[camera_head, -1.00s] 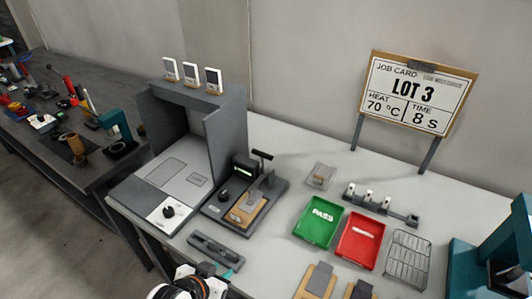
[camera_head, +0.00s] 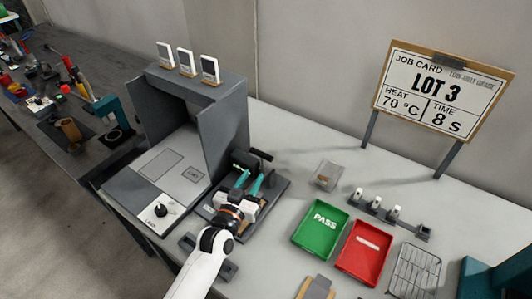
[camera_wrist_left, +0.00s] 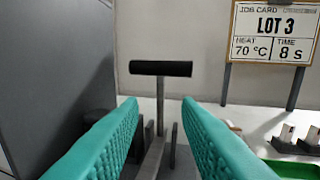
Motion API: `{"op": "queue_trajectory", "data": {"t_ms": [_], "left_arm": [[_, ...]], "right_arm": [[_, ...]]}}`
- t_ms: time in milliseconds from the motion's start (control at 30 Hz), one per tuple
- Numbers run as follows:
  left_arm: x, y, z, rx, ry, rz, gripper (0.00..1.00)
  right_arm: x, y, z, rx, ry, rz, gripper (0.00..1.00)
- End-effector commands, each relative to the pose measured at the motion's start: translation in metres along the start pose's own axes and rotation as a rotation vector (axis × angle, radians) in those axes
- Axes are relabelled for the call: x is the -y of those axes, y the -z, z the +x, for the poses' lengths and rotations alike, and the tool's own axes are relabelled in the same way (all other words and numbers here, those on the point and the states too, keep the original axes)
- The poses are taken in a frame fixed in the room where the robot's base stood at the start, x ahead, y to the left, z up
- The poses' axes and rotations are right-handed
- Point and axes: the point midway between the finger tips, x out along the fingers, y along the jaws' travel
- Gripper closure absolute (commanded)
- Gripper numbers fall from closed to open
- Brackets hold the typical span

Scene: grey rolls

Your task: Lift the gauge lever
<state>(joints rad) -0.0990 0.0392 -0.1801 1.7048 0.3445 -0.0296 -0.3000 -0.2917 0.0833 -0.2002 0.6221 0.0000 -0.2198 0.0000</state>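The gauge lever is a grey stem with a black crossbar handle (camera_wrist_left: 160,68); in the left wrist view it stands upright ahead of my fingers. The handle also shows in the head view (camera_head: 260,155), at the back of the dark gauge base (camera_head: 270,205). My left gripper (camera_head: 249,184) is over the gauge, with its teal fingers pointing toward the lever. In the left wrist view the fingers (camera_wrist_left: 162,130) are apart, with the stem seen between them and the crossbar above. They appear not to touch it. My right gripper is in neither view.
A grey open-fronted box (camera_head: 215,125) stands close on the left. A green PASS tray (camera_head: 320,228), a red tray (camera_head: 363,252) and a wire rack (camera_head: 414,268) lie to the right. A job card (camera_head: 428,92) reads LOT 3, 70 °C, 8 s.

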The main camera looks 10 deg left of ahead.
Motion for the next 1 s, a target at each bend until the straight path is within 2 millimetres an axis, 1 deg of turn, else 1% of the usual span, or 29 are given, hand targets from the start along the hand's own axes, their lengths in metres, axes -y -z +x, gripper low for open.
{"op": "queue_trajectory", "data": {"t_ms": [33, 233, 400, 500, 667, 900, 933, 1000], "left_arm": [[0.0, -0.003, 0.011, 0.003, 0.0, 0.0, 0.7], [0.0, -0.003, 0.053, 0.001, 0.001, 0.0, 0.7], [0.001, -0.002, 0.081, 0.001, 0.001, 0.001, 0.7], [0.001, -0.001, 0.091, -0.001, 0.002, 0.0, 0.7], [0.001, -0.001, 0.099, -0.001, 0.001, 0.0, 0.7], [0.001, 0.0, 0.099, -0.001, 0.001, 0.0, 0.7], [0.001, 0.0, 0.099, -0.001, 0.001, 0.0, 0.71], [0.001, 0.0, 0.099, -0.001, 0.001, 0.0, 0.83]], "right_arm": [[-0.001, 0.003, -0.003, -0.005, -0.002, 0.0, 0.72], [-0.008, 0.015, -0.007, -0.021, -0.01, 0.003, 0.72], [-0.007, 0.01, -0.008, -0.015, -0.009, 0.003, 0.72], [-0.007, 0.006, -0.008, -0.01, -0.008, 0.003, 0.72], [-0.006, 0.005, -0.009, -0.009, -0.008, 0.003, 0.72], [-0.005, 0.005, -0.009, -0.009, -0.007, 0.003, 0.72], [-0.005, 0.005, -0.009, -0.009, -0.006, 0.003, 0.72], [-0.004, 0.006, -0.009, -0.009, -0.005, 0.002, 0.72]]}}
